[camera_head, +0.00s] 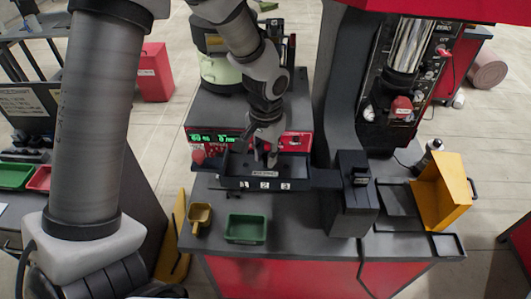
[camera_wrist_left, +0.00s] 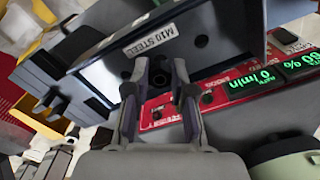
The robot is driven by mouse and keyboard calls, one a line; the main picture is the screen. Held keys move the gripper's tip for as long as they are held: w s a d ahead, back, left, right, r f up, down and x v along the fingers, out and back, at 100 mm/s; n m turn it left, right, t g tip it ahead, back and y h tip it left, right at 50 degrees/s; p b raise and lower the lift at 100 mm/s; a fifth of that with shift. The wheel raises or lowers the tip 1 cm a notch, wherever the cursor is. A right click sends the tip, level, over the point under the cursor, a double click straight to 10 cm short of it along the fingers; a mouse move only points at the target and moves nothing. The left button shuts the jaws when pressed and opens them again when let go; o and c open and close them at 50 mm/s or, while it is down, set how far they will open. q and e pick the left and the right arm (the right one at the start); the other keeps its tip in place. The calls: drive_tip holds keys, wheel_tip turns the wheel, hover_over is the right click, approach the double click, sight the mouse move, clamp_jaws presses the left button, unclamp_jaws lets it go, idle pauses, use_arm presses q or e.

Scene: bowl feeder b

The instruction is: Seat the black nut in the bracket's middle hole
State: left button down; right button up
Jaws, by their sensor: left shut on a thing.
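My left gripper (camera_head: 266,161) reaches down over the dark bracket (camera_head: 232,184) at the front of the feeder unit. In the left wrist view its two fingers (camera_wrist_left: 158,76) are shut on a small black piece, taken as the black nut (camera_wrist_left: 159,79). The bracket also shows there (camera_wrist_left: 222,35), with a label reading "M10 STEEL" and dark holes in a row. The nut is close to the middle hole, between the fingertips; I cannot tell whether it is inside it. Small labels 1, 2, 3 mark the bracket's front. My right gripper is not seen.
A red control panel with green digits (camera_head: 209,138) stands just behind the bracket. A dark block (camera_head: 352,195) and an orange-yellow bin (camera_head: 440,198) stand to the right.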

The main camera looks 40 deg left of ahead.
use_arm(q)
drive_tip(key=shift+s+a+r, duration=0.1)
drive_tip(key=shift+s, duration=0.3)
drive_tip(key=shift+w, duration=0.15)
drive_tip(key=shift+p, duration=0.35)
drive_tip(key=shift+f+b, duration=0.5)
drive_tip(key=shift+f, duration=0.35)
drive_tip(key=c, duration=0.9)
unclamp_jaws()
wheel_tip(320, 180, up, 12)
